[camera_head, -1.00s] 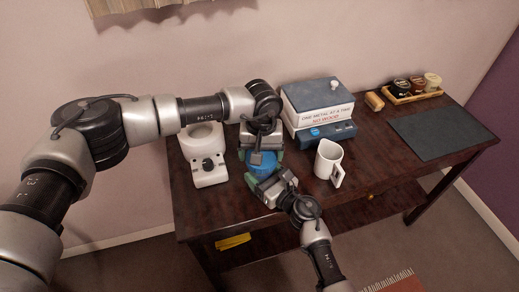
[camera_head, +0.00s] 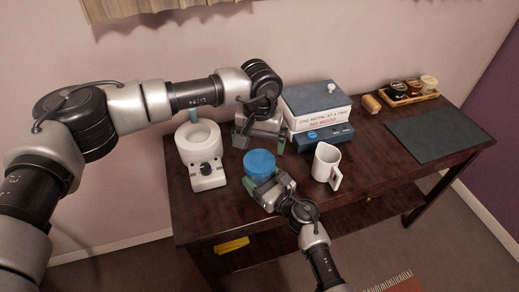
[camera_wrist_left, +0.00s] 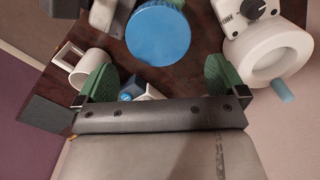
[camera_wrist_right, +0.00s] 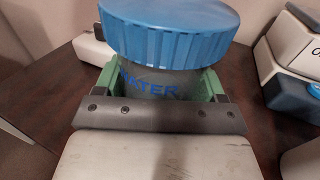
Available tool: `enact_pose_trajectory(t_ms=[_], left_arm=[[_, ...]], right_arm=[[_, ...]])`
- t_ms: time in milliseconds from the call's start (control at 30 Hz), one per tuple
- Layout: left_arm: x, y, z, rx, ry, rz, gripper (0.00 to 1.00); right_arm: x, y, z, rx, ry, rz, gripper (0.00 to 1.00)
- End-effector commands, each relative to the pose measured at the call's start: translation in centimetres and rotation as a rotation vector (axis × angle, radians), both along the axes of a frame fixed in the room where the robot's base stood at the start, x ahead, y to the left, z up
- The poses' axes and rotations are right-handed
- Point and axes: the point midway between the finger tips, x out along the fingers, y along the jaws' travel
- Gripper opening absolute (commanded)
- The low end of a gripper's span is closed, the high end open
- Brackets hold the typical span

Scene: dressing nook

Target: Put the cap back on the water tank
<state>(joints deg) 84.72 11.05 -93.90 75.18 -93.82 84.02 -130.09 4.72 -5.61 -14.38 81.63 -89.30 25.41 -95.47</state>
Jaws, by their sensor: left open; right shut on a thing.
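The water tank (camera_wrist_right: 150,82) is a dark grey container with blue "WATER" lettering in the right wrist view. Its ribbed blue cap (camera_wrist_right: 170,30) sits on top; it also shows in the head view (camera_head: 259,162) and the left wrist view (camera_wrist_left: 157,34). I cannot tell whether the cap is screwed tight. My right gripper (camera_head: 262,187) is shut on the tank's body, below the cap. My left gripper (camera_head: 262,137) is open and empty, behind and above the cap, with its green fingers apart.
A white device with a round bowl (camera_head: 194,138) stands left of the tank. A white mug (camera_head: 326,163) stands to the right. Books (camera_head: 318,104) and a blue-grey box (camera_head: 322,136) are behind it. A dark mat (camera_head: 440,133) and a tray of jars (camera_head: 412,99) lie far right.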

Motion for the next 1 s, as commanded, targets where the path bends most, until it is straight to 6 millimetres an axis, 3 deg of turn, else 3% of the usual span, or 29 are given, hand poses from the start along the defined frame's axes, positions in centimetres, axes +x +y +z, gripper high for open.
enact_pose_trajectory(t_ms=[100, 300, 733, 767, 933, 1000], left_arm=[[0.1, 0.0, 2.7, -0.001, -0.004, 0.000, 1.00], [0.0, 0.0, 5.7, -0.001, -0.002, 0.000, 1.00], [0.0, 0.0, 6.7, 0.000, -0.001, 0.000, 1.00], [0.0, 0.0, 6.7, -0.001, -0.001, 0.000, 1.00], [0.0, 0.0, 6.7, -0.001, -0.001, 0.000, 1.00], [0.0, 0.0, 6.7, 0.000, -0.001, 0.000, 1.00]], right_arm=[[0.0, 0.0, -0.1, -0.001, 0.002, 0.000, 0.04], [0.0, 0.0, -0.1, 0.000, 0.001, 0.000, 0.04], [0.0, 0.0, -0.1, 0.001, 0.002, 0.000, 0.04], [0.0, 0.0, -0.1, 0.001, 0.002, 0.001, 0.75], [0.0, 0.0, 0.0, 0.000, 0.001, 0.000, 1.00], [0.0, 0.0, 0.0, 0.001, 0.001, 0.000, 1.00]])
